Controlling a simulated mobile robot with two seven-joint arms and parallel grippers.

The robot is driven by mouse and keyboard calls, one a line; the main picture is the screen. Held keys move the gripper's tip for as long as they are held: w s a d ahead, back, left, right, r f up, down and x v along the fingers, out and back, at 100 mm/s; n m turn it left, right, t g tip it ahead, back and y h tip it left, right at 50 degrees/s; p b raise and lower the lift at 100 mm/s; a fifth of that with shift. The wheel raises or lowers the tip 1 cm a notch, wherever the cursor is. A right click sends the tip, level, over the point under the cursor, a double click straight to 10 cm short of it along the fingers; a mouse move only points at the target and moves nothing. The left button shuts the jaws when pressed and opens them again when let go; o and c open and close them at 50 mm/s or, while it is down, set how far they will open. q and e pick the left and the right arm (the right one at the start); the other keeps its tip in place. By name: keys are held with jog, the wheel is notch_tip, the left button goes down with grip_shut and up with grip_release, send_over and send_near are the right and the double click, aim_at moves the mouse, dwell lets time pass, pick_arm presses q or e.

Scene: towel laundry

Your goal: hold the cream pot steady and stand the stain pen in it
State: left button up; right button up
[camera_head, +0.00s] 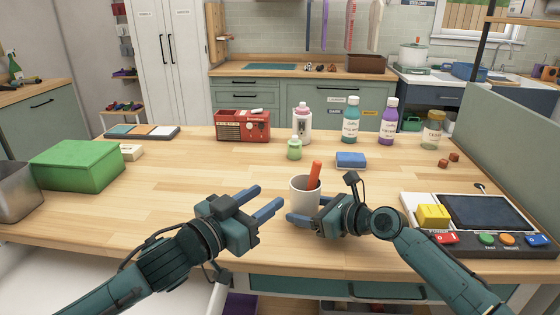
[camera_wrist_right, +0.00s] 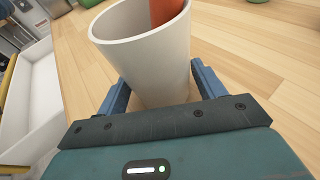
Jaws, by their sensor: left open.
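The cream pot (camera_head: 301,195) stands upright on the wooden table near its front middle. The orange-red stain pen (camera_head: 315,173) stands in the pot, leaning to the right, with its upper end above the rim; its lower end is hidden inside. My right gripper (camera_head: 297,217) is shut on the pot from the right, low on its wall. In the right wrist view the pot (camera_wrist_right: 155,55) sits between the two blue fingers (camera_wrist_right: 160,88), with part of the pen (camera_wrist_right: 166,10) inside it. My left gripper (camera_head: 270,199) is open and empty, just left of the pot.
A green box (camera_head: 77,167) stands at the left. A red radio (camera_head: 242,126), a small green bottle (camera_head: 295,149), a blue sponge-like block (camera_head: 351,160) and several bottles stand behind. A control panel with screen (camera_head: 480,210) is at the right. The table between the green box and the pot is clear.

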jog(key=o, duration=0.3)
